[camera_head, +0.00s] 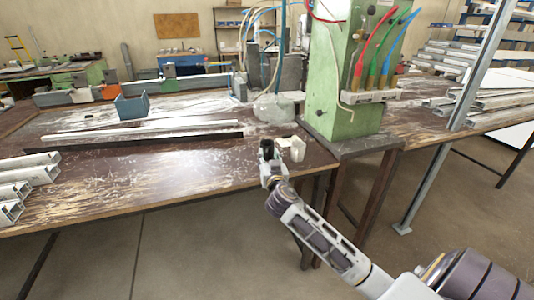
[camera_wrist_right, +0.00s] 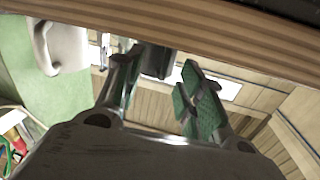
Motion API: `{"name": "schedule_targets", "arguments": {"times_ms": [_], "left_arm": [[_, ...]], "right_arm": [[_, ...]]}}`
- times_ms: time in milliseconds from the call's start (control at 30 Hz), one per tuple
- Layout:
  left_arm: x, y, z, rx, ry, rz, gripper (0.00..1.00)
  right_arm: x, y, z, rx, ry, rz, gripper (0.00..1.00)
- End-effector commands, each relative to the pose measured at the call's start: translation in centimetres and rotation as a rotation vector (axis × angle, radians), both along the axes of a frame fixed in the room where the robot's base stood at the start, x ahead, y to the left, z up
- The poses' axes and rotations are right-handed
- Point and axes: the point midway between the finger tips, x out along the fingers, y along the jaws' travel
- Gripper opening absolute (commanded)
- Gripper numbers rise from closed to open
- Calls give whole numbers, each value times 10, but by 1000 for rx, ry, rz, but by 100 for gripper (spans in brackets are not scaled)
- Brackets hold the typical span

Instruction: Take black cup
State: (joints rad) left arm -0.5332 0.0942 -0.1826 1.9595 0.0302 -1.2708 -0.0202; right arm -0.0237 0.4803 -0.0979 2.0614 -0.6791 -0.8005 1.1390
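The black cup (camera_head: 268,149) shows as a small dark shape near the bench's front right corner, partly hidden by my right gripper (camera_head: 268,158). In the right wrist view, a dark piece that looks like the black cup (camera_wrist_right: 157,61) lies between and beyond the fingertips. I cannot tell whether either finger touches the cup. My left gripper is not in view.
A white cup (camera_head: 294,147) stands just right of my right gripper; it also shows in the wrist view (camera_wrist_right: 62,45). A green machine column (camera_head: 330,80) rises behind it. A blue bin (camera_head: 131,107) and metal profiles (camera_head: 30,175) lie left. The front middle of the bench is clear.

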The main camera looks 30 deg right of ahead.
Motion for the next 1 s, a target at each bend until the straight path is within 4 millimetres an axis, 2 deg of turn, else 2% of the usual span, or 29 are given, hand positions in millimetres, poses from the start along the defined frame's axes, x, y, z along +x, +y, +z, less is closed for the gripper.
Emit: {"name": "schedule_targets", "arguments": {"times_ms": [300,833,1000], "left_arm": [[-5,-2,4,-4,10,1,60],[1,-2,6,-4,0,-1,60],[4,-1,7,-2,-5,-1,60]], "right_arm": [[19,-8,0,-1,-1,0,39],[21,-9,-1,-1,0,-1,39],[21,-9,-1,-1,0,-1,18]]}}
